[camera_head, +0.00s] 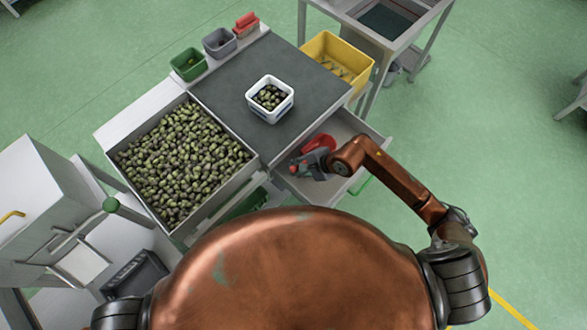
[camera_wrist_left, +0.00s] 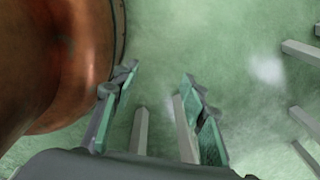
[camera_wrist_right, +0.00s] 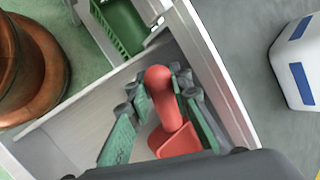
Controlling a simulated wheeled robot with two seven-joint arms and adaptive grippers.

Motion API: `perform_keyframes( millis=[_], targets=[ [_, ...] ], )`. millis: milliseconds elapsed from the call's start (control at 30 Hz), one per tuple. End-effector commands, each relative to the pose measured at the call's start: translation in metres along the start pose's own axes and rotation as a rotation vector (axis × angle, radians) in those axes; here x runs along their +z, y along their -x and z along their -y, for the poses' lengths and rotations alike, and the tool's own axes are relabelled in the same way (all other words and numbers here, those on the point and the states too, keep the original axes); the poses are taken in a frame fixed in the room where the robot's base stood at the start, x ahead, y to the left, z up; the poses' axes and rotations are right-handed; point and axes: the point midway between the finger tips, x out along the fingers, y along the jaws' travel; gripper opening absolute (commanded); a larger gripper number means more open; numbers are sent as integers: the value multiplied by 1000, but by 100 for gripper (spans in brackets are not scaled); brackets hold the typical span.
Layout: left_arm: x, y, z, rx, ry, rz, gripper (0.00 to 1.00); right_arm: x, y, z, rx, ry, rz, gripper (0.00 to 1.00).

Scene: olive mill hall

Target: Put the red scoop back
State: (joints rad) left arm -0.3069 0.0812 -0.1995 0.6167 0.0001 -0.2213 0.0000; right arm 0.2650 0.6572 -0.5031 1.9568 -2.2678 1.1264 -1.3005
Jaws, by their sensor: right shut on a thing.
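The red scoop (camera_head: 320,141) is inside the open drawer (camera_head: 345,122) under the right end of the grey worktop. My right gripper (camera_head: 308,166) reaches down into the drawer. In the right wrist view the scoop's rounded handle (camera_wrist_right: 162,90) lies between the fingers of my right gripper (camera_wrist_right: 158,82), which is shut on it. The red scoop's wider part (camera_wrist_right: 176,144) shows nearer the wrist, partly hidden by the gripper body. I cannot tell whether the scoop touches the drawer floor. My left gripper (camera_wrist_left: 158,78) is open and empty above the green floor.
A white container of olives (camera_head: 270,99) stands on the worktop (camera_head: 225,95). A large bin of olives (camera_head: 180,160) is at left. Green (camera_head: 188,64), grey (camera_head: 219,42) and red (camera_head: 246,25) containers line the back-left edge. A yellow crate (camera_head: 338,58) stands behind right.

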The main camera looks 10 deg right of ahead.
Motion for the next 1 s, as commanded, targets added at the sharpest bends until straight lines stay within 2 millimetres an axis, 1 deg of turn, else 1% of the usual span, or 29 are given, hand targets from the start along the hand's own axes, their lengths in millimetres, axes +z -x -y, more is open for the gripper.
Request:
perform_keyframes(
  millis=[33,167,267,333,433,567,833,867,1000],
  targets=[
    [3,-2,0,0,0,4,40,-2,-7,2,-1,-3,1,0],
    [2,-2,-1,1,0,3,40,-6,-15,3,-1,0,0,0],
    [-1,-4,-1,1,-1,0,40,-8,-25,4,0,-3,1,0],
    [-4,-5,-1,1,-1,-4,40,-12,-34,-3,2,-5,1,0],
    [-9,-6,-1,1,-2,-11,40,-16,-43,-9,-1,-4,1,0],
    [-14,-6,-1,1,-3,-17,40,-19,-47,-11,-2,-1,0,0],
    [-11,-8,-2,2,-3,-14,40,-20,-48,-12,-1,1,-1,0],
    [-11,-8,-2,2,-3,-13,40,-20,-48,-12,0,0,-1,21],
    [-8,-7,-2,2,-2,-9,40,-19,-48,-12,0,0,-1,30]
  ],
)
